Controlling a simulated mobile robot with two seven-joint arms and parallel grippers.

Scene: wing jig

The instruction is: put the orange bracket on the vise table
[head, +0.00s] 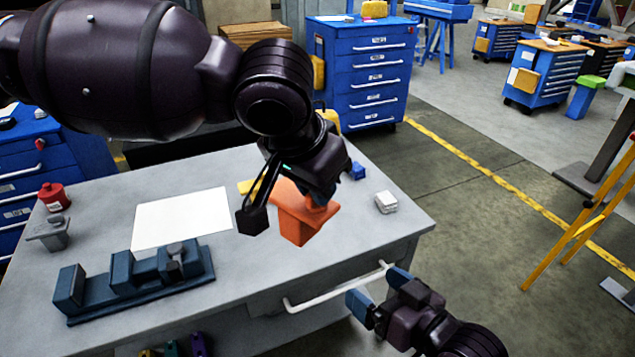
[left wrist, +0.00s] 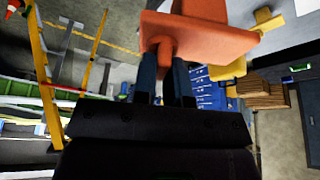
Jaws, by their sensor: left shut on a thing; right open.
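The orange bracket (head: 302,216) is held by my left gripper (head: 318,200) over the right part of the grey table (head: 345,235). The arm partly hides the bracket and the fingers. In the left wrist view the bracket (left wrist: 205,35) sits between the two fingers of my left gripper (left wrist: 176,62). The dark blue vise (head: 135,283) lies on the same table at the front left. My right gripper (head: 378,291) is open and empty, in front of the table by its white handle.
A white sheet (head: 180,218) lies behind the vise. A red pot (head: 54,197) and a grey part (head: 48,233) stand at the left edge. A white block (head: 386,203) and a small blue block (head: 357,171) are at the right. The table's front middle is clear.

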